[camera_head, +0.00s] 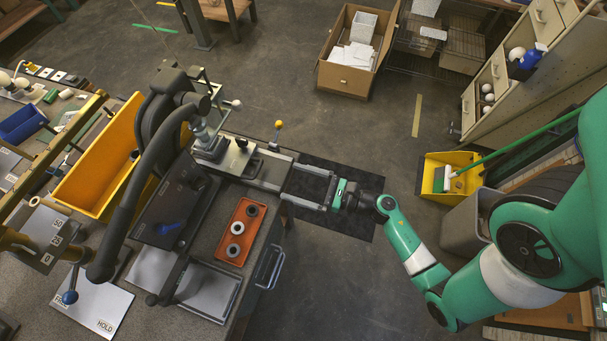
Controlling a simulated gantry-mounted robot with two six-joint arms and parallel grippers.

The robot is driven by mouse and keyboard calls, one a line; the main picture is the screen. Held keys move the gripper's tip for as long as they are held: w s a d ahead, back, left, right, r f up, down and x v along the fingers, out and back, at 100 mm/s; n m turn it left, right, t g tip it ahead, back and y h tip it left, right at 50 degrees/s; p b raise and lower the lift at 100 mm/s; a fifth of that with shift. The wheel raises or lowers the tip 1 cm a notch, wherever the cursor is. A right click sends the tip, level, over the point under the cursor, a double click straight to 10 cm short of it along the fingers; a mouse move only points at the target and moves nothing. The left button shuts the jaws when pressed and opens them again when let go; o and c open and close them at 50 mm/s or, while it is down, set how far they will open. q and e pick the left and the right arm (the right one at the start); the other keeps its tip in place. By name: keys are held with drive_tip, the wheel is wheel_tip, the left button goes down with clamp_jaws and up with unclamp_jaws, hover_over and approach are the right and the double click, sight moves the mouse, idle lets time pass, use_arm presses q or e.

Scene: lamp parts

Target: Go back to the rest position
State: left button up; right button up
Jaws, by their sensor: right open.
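My right gripper (291,181) comes in from the right on my green arm. Its two long grey fingers are apart and point left, toward the front end of the grey press machine (212,148) on the bench. Nothing shows between the fingers; dark floor mat is visible there. I cannot tell whether the fingertips touch the machine's edge or only overlap it in the view. My left gripper is not in view.
A cardboard box (326,75) stands on the floor. A yellow dustpan (432,184) and grey bin (458,232) stand near my right arm. Open floor lies between.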

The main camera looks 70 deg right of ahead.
drive_tip(key=shift+s, duration=1.05)
